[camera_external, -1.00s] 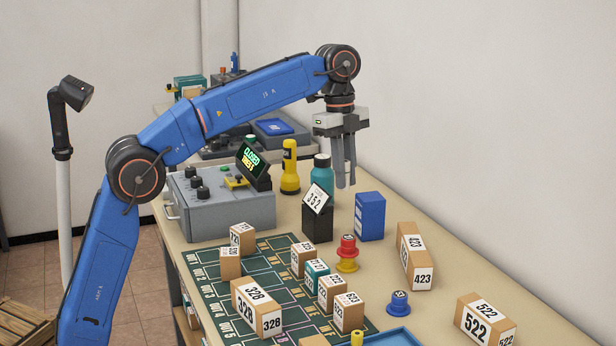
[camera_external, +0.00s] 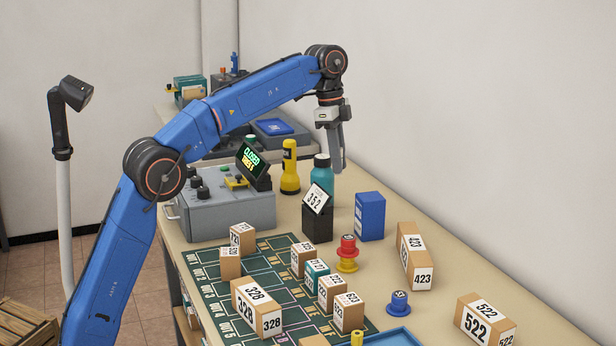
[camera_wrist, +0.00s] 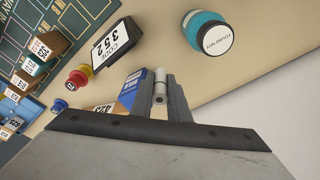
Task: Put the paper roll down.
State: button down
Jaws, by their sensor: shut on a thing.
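My gripper (camera_external: 340,166) is raised over the back right of the bench, near the teal bottle (camera_external: 321,186). In the wrist view my gripper's fingers (camera_wrist: 160,88) are shut on a small white paper roll (camera_wrist: 159,78), whose end with a dark hole faces the camera. The roll cannot be made out in the external view, where the fingers hide it or it is too small.
A black stand with the "352" card (camera_external: 318,199) and a blue box (camera_external: 370,216) stand near the bottle. A yellow flashlight (camera_external: 290,167) is left of it. Parcels crowd the green mat (camera_external: 213,272).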

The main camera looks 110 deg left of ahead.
jog(key=shift+f, duration=6.75)
jog(key=shift+f, duration=0.15)
jog(key=c, duration=1.7)
grip_release()
jog(key=r, duration=0.4)
jog(key=s+r, duration=0.1)
jog(key=r, duration=0.7)
jog(key=shift+s+r, duration=0.1)
jog(key=shift+s, duration=0.25)
